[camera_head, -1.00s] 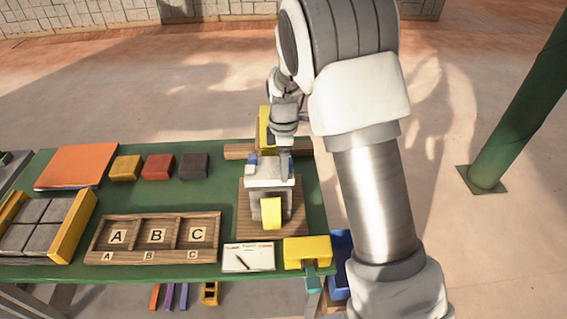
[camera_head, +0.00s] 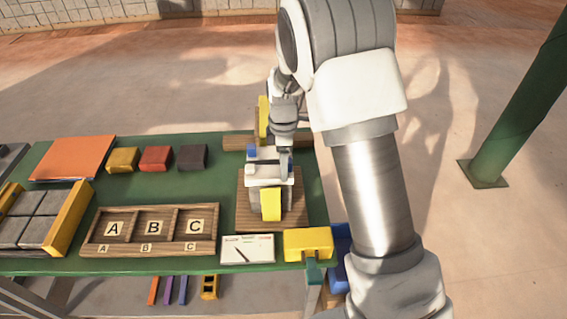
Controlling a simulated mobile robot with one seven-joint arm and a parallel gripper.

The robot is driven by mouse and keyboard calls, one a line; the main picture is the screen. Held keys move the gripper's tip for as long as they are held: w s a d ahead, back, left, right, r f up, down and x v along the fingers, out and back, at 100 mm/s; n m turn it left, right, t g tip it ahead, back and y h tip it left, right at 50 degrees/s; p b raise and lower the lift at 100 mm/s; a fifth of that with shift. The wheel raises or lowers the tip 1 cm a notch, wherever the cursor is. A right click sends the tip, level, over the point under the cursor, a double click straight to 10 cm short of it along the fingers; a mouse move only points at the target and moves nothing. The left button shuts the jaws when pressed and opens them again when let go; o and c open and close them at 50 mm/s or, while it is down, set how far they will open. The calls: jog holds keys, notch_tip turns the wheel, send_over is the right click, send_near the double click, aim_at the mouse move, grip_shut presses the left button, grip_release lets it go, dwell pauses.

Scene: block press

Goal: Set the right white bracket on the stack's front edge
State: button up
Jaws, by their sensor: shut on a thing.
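The stack (camera_head: 258,200) is a small grey pile on a wooden base board (camera_head: 243,217) at the right end of the green table. A yellow block (camera_head: 271,206) stands at its front. A white bracket (camera_head: 262,174) lies across the top near the front edge. A second white piece (camera_head: 266,154) shows just behind it. My gripper (camera_head: 284,174) points down at the right part of the front bracket and is shut on it. The fingertips are small, and I cannot tell whether the bracket rests fully on the stack.
A blue piece (camera_head: 252,151) and a tall yellow part (camera_head: 263,118) stand behind the stack. A yellow block (camera_head: 308,243) sits at the front right corner. A lettered wooden tray (camera_head: 150,250) and a white card (camera_head: 248,249) lie nearby.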

jog(key=shift+f+b, duration=0.4)
jog(key=shift+f, duration=0.05)
dwell(0.3)
jog(key=o, duration=1.4)
